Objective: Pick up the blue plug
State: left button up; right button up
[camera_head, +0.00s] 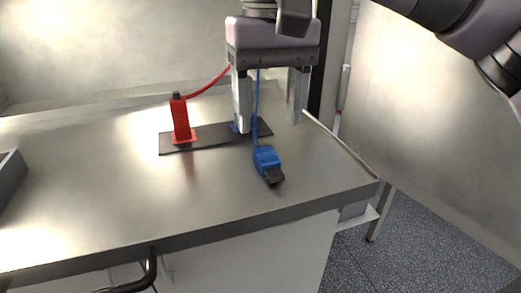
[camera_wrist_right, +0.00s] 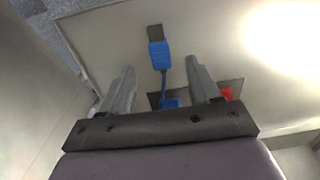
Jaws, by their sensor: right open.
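The blue plug (camera_head: 267,164) lies on the metal table near its front right edge, with a black tip and a blue cable running back from it. It also shows in the right wrist view (camera_wrist_right: 159,55), beyond and between the fingertips. My right gripper (camera_head: 270,126) points down above the table behind the plug, fingers apart and empty. The same right gripper (camera_wrist_right: 163,72) shows from the wrist with the blue cable between its fingers. A blue base part (camera_wrist_right: 170,103) on the dark plate is partly hidden by a finger in the head view. My left gripper is not in view.
A red plug (camera_head: 181,120) stands upright on the dark plate (camera_head: 208,136), with a red cable running behind my gripper. A grey bin (camera_head: 9,178) sits at the left edge. The table's front middle is clear. A wall or panel stands at right.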

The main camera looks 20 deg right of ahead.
aim_at(267, 156)
jog(key=shift+w+d, duration=0.2)
jog(key=shift+d, duration=0.05)
jog(key=shift+f, duration=0.4)
jog(key=f, duration=0.5)
jog(key=shift+a+f, duration=0.25)
jog(key=shift+f, duration=0.15)
jog(key=shift+w, duration=0.1)
jog(key=c, duration=1.1)
